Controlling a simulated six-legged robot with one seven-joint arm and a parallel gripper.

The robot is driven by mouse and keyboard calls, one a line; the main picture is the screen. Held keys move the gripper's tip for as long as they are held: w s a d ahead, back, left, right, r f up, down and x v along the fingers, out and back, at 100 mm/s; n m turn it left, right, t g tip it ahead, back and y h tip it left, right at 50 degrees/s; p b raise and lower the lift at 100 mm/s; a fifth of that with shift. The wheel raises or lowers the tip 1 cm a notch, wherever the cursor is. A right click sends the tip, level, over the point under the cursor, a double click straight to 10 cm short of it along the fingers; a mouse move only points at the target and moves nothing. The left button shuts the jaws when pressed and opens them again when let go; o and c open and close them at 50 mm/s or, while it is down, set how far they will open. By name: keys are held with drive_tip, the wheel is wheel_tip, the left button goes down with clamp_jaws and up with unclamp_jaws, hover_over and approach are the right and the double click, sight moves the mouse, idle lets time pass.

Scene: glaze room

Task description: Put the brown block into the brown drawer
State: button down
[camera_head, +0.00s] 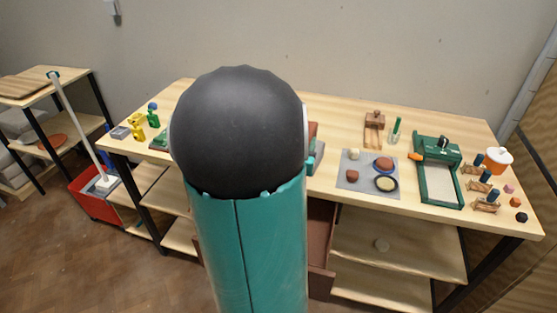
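A small brown block (515,202) sits on the workbench (330,187) near its right end, between a pink block and a black block. The brown drawer (321,284) hangs below the benchtop near the middle and appears pulled out. Most of it is hidden behind my arm, so its inside cannot be seen well. My arm's teal link and dark round joint fill the middle of the view. My gripper is not in view, and the frame does not show whether it holds anything.
A grey mat (348,186) holds several small dishes and lumps. A green framed tray (440,187), several clamp-like pieces and an orange-and-white tub (497,160) stand to its right. Yellow figures (137,127) stand at the left end. A red bin (100,196) with a mop is on the floor.

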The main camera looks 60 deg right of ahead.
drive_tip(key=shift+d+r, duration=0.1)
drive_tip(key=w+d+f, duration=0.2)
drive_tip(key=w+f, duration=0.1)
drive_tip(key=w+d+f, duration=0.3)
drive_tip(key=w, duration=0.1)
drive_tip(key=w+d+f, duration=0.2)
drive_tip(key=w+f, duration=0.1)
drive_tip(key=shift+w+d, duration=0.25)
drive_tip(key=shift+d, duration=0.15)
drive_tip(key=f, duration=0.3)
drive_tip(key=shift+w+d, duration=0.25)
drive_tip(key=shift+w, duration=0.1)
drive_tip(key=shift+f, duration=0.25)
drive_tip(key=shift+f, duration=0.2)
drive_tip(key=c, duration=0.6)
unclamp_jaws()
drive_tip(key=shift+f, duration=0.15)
